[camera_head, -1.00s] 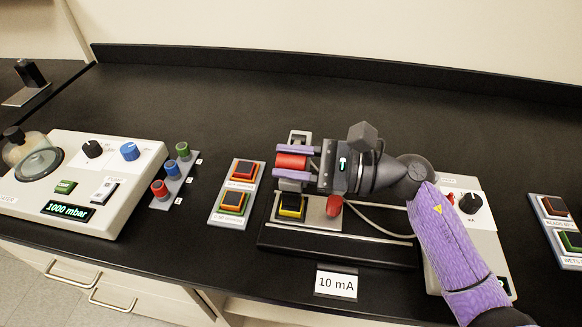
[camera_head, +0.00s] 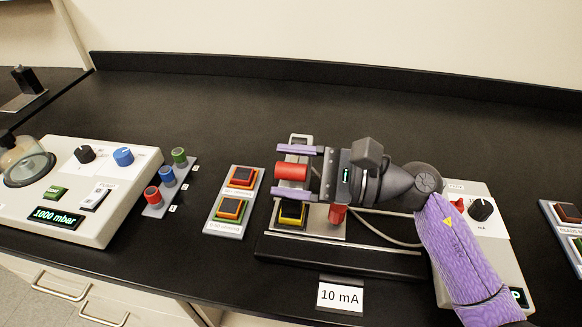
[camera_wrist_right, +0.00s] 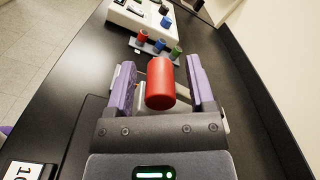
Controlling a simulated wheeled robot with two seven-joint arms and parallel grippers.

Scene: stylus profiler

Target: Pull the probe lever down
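The probe lever shows as a red cylindrical handle (camera_head: 291,172) above the small black-based instrument (camera_head: 340,258), near the middle of the head view. In the right wrist view the red handle (camera_wrist_right: 160,84) sits between the two purple fingers. My right gripper (camera_head: 297,167) is open around the handle, one finger on each side. The right wrist view shows a gap between the handle and each finger of the gripper (camera_wrist_right: 163,88). The lever's mount is partly hidden behind the gripper. My left gripper is not in view.
A yellow-and-black block (camera_head: 292,214) and a red knob (camera_head: 337,214) sit below the gripper. A two-button panel (camera_head: 218,229) stands to the left, a white control box (camera_head: 124,193) farther left. A "10 mA" card (camera_head: 340,296) stands in front. The bench behind is clear.

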